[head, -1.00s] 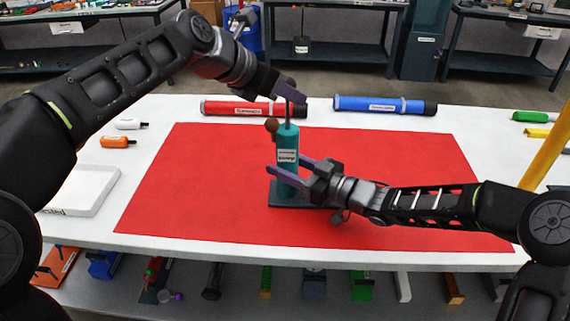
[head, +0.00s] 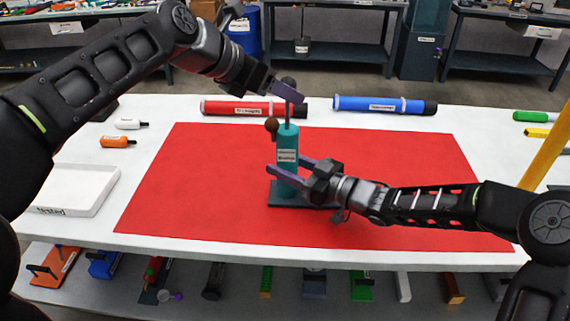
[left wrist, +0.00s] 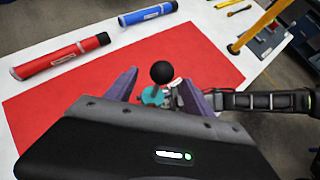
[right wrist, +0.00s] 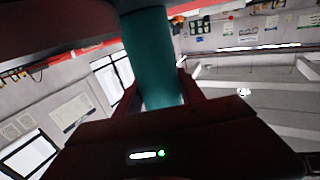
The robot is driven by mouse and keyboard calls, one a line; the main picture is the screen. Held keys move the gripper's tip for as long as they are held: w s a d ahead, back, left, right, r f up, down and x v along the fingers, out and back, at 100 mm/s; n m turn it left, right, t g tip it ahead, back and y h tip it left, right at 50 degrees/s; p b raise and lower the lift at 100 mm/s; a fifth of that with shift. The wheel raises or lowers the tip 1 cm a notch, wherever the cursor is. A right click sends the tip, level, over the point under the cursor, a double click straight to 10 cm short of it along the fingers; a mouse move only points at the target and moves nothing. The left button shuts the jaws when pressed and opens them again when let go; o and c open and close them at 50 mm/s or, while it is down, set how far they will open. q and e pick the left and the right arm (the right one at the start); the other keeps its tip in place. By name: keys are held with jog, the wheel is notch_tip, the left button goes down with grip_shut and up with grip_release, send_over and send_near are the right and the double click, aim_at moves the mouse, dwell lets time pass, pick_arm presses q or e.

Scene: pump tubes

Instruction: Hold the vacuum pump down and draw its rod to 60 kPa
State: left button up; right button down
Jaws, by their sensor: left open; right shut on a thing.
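The teal vacuum pump (head: 287,148) stands upright on its dark base plate (head: 292,202) on the red mat. Its rod rises from the top to a dark ball knob, seen as a black ball (left wrist: 162,72) in the left wrist view. A small brown ball sticks out beside the pump's top. My right gripper (head: 288,173) is shut on the pump's body, low down; the teal body (right wrist: 152,60) also fills the space between its fingers in the right wrist view. My left gripper (head: 284,92) is open at the top, its fingers apart on either side of the knob. The pressure reading is not legible.
A red tube (head: 254,108) and a blue tube (head: 384,105) lie along the mat's far edge. A white tray (head: 77,200) and small white and orange bottles are at the left. The red mat (head: 190,190) is otherwise clear. A yellow post stands at the right.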

pick_arm(q)
jog(key=v, duration=0.5)
pick_arm(e)
jog(key=c, duration=0.6)
grip_release()
jog(key=shift+c, duration=0.2)
jog(key=shift+d, duration=0.1)
jog(key=v, duration=1.1)
jog(key=shift+s+d, duration=0.25)
jog(key=shift+d, duration=0.1)
